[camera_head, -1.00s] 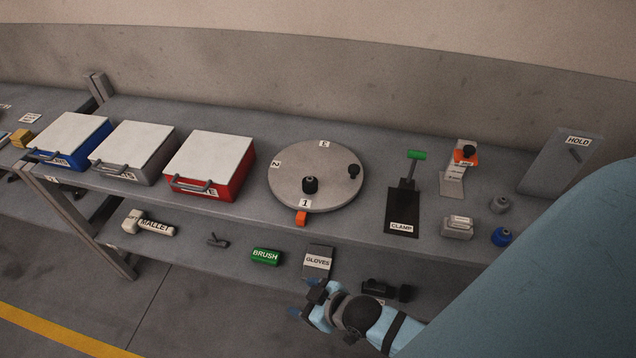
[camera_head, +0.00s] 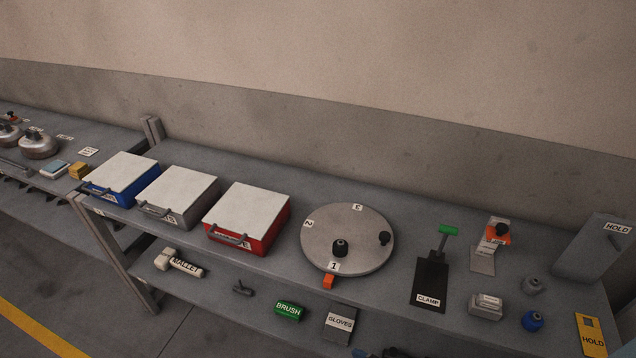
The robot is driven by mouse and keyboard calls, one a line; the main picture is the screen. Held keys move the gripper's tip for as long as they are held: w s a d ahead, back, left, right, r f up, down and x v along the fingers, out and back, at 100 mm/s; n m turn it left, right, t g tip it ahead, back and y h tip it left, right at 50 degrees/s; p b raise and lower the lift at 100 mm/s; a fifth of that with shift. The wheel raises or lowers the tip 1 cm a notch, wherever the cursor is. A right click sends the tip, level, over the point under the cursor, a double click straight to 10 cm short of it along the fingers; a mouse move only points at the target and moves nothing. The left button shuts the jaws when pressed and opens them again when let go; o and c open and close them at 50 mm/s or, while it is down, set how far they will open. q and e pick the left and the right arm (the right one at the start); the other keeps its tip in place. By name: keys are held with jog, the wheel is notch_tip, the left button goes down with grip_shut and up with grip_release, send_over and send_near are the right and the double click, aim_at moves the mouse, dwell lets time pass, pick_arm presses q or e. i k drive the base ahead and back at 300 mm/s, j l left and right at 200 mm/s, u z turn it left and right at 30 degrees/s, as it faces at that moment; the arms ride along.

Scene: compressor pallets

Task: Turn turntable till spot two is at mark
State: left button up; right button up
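The grey round turntable (camera_head: 365,255) lies on the bench top. Spot label 1 (camera_head: 334,267) is at its front edge, beside the orange mark (camera_head: 328,282). Spot label 2 (camera_head: 309,224) is at its left edge and label 3 (camera_head: 357,207) at the back. My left gripper is out of view.
A red box (camera_head: 264,238) stands left of the turntable, with grey and blue boxes beyond. The clamp (camera_head: 430,280) with a green handle is to the right. Brush (camera_head: 288,310) and gloves (camera_head: 340,322) lie on the lower shelf in front.

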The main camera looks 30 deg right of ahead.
aim_at(370, 237)
jog(key=z, duration=1.05)
